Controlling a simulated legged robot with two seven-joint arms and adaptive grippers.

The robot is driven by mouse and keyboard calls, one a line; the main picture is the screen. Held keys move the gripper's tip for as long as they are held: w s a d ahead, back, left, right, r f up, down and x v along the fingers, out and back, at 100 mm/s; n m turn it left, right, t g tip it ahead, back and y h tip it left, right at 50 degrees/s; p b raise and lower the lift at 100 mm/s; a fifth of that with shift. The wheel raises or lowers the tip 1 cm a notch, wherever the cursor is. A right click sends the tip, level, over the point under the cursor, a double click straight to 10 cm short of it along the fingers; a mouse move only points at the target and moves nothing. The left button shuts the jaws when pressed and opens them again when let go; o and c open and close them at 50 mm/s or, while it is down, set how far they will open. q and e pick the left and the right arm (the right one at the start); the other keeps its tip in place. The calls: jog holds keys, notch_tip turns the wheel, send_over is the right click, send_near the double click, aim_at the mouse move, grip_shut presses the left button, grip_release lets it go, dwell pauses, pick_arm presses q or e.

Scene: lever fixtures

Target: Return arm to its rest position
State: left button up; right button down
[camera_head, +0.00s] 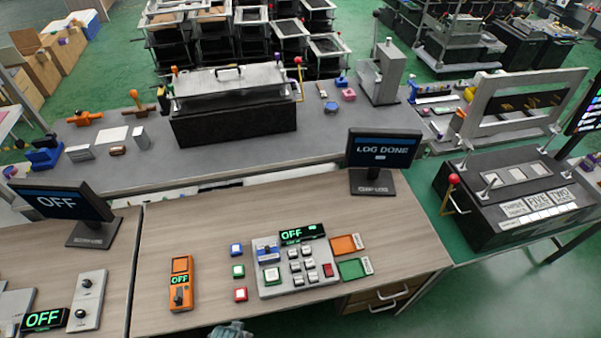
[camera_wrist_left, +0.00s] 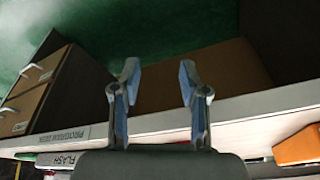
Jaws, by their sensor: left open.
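My left gripper (camera_wrist_left: 157,82) is open in the left wrist view, with nothing between its two fingers. It hangs near the front edge of the wooden desk (camera_wrist_left: 230,109), with the floor and drawers beyond. In the head view only a grey piece of my arm or gripper shows at the bottom edge, in front of the desk (camera_head: 205,235); its fingers cannot be made out there. My right gripper is in neither view.
On the desk stand an orange handheld unit (camera_head: 181,284), a button panel (camera_head: 295,265) and a monitor reading "LOG DONE" (camera_head: 382,150). Another monitor (camera_head: 68,204) reads "OFF". A fixture with a red-ball lever (camera_head: 453,181) stands at right. Bare desk lies left of the orange unit.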

pick_arm(q)
jog(key=s+f+g, duration=0.1)
jog(key=s+f, duration=0.2)
jog(key=f, duration=0.6)
jog(key=s+f, duration=0.4)
jog(key=f, duration=0.6)
jog(key=s+a+f, duration=0.3)
jog(key=s+f, duration=0.7)
jog(key=s, duration=0.4)
jog(key=shift+a+f+g, duration=0.15)
jog(key=shift+a+g, duration=0.05)
jog(key=shift+g, duration=0.2)
jog(key=shift+s, duration=0.1)
jog(key=shift+m, duration=0.3)
